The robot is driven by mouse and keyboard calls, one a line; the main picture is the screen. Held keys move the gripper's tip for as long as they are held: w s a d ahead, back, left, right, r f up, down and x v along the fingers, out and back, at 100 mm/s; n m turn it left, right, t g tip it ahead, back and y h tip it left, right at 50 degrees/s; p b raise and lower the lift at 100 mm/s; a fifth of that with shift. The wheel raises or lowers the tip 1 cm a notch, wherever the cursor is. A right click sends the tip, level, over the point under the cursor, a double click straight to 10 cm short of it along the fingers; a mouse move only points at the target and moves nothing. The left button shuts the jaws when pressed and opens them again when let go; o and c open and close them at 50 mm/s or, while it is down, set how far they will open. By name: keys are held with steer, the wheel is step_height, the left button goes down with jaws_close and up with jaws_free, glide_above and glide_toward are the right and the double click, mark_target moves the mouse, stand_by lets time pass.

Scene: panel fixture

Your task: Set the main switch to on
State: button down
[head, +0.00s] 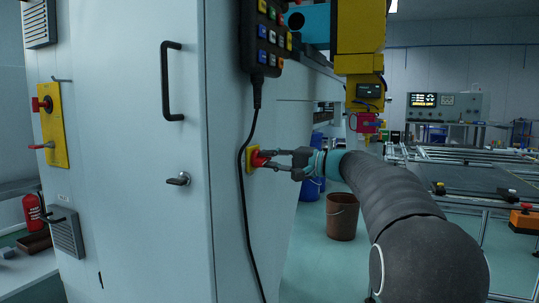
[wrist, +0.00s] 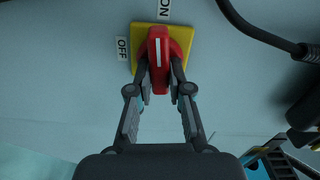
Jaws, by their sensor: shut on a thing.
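The main switch is a red rotary handle (wrist: 158,48) on a yellow plate (wrist: 136,60), mounted on the side of the grey cabinet. In the head view its red handle (head: 259,158) sits low on the cabinet side. In the wrist view, an OFF label (wrist: 122,49) is left of the plate and an ON label (wrist: 165,10) is above it. The handle's white line runs nearly up and down, roughly in line with the ON label. My gripper (wrist: 159,88) is shut on the handle, one finger on each side. It also shows in the head view (head: 271,160).
A black cable (head: 241,180) hangs from a button pendant (head: 266,38) just left of the switch. The cabinet door has a black handle (head: 171,80). A brown bin (head: 342,217) stands on the floor behind my arm. A conveyor frame (head: 470,180) is at right.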

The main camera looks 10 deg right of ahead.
steer(key=shift+m+p, duration=0.3)
steer(key=shift+m, duration=0.3)
steer(key=shift+f, duration=0.1)
steer(key=c, duration=1.1)
jaws_free()
steer(key=v, duration=1.2)
steer(key=shift+m, duration=0.3)
